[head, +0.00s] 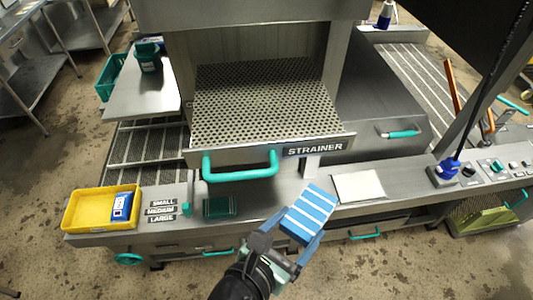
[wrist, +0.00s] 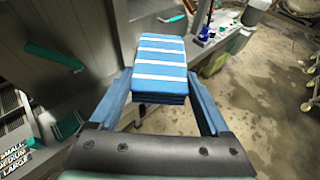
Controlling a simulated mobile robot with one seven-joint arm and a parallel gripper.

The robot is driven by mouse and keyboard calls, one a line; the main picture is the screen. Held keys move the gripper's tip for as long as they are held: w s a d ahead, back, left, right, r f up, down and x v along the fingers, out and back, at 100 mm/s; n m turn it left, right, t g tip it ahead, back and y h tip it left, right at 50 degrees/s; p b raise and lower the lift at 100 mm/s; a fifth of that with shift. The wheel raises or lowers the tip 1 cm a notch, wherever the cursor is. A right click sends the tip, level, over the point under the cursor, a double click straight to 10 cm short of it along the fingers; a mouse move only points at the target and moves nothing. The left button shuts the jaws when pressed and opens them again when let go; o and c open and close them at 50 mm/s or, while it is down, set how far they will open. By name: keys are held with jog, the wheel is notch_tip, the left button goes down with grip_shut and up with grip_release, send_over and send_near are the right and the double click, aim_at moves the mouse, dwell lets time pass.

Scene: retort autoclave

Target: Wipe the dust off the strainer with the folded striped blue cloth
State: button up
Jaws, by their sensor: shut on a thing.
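The strainer (head: 262,112) is a perforated metal tray pulled out of the machine. Its front carries a teal handle (head: 240,172) and a STRAINER label. Dust on it is too fine to tell in the head view. My gripper (head: 290,236) is shut on the folded striped blue cloth (head: 309,212), in front of and below the strainer, apart from it. In the wrist view the cloth (wrist: 161,68) sits between the blue fingers, blue with white stripes.
A yellow bin (head: 95,212) with a blue packet stands at the front left. A dark green pad (head: 219,206) and a pale sheet (head: 358,186) lie on the front ledge. A blue-based pole (head: 448,168) and control knobs are at right.

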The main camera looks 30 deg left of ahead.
jog(key=s+a+r+m+h+p, duration=0.1)
jog(key=s+r+p, duration=0.35)
jog(key=r, duration=0.55)
jog(key=s+a+r+m+h+p, duration=0.1)
jog(key=s+r+p, duration=0.3)
jog(key=r, duration=0.5)
jog(key=shift+m+g+h, duration=0.3)
jog(key=shift+g+h, duration=0.2)
jog(key=w+a, duration=0.5)
jog(key=w, duration=0.2)
jog(key=w+a+f+b, duration=0.1)
jog(key=w+a, duration=0.4)
jog(key=w, duration=0.2)
jog(key=w+a+f, duration=0.1)
jog(key=w+a, duration=0.3)
jog(key=w, duration=0.4)
jog(key=shift+w+a+f, duration=0.1)
jog(key=shift+a+f, duration=0.1)
jog(key=shift+a, duration=0.2)
